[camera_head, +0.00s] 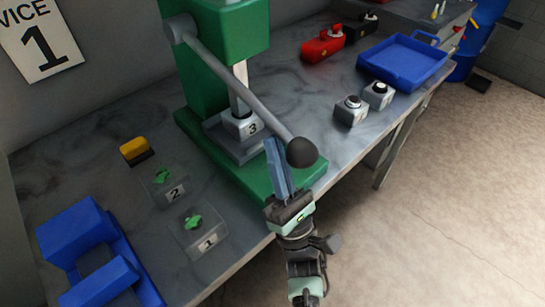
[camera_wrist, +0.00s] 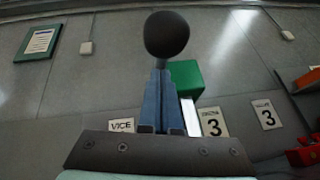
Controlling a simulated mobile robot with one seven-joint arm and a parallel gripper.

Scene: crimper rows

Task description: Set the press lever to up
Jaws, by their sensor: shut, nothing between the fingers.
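The green press (camera_head: 225,35) stands on the grey bench in the head view. Its grey lever (camera_head: 255,98) slopes down to the right from a pivot at the upper left and ends in a dark ball knob (camera_head: 302,152). My gripper (camera_head: 272,145) is shut and empty, its blue fingers pointing up just left of and below the knob. In the wrist view the knob (camera_wrist: 167,35) sits right above the shut fingertips (camera_wrist: 158,72); I cannot tell whether they touch. A block marked 3 (camera_head: 242,124) sits under the press ram.
Plates marked 1 (camera_head: 205,243) and 2 (camera_head: 172,193) and a blue vice (camera_head: 75,235) are on the left. A blue tray (camera_head: 405,60), grey button boxes (camera_head: 351,110) and a red box (camera_head: 322,47) are on the right. Open floor lies in front.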

